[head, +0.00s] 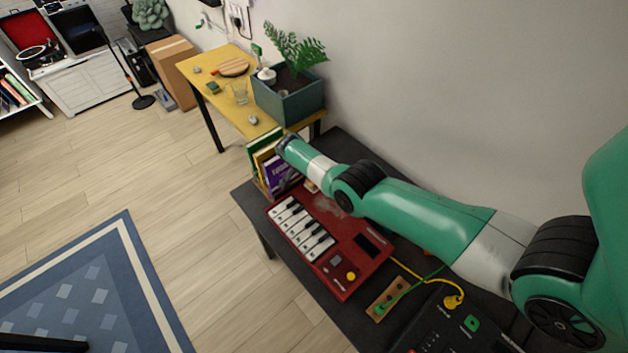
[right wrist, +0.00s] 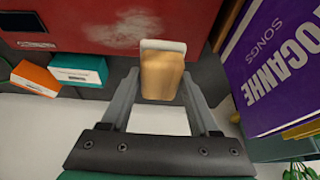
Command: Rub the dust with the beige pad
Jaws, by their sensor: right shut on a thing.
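The red keyboard (head: 350,262) lies on a dark bench, its white and black keys facing the left. The dust (head: 330,207) is a pale smudge on its red top near the far end; it also shows in the right wrist view (right wrist: 105,33). The beige pad (right wrist: 161,75), tan with a whitish far edge, is between the fingers of my right gripper (right wrist: 158,92), which is shut on it. The pad is just beside the dust in that view; I cannot tell whether it touches the keyboard. My arm hides gripper and pad in the head view. My left gripper is not in view.
Upright books (head: 281,176) stand beyond the keyboard; a purple one (right wrist: 275,70) is close to the right gripper. An orange box (right wrist: 36,78) and a teal box (right wrist: 76,67) lie nearby. A wooden block (head: 388,298) with cables and a black device (head: 450,325) sit at the near end.

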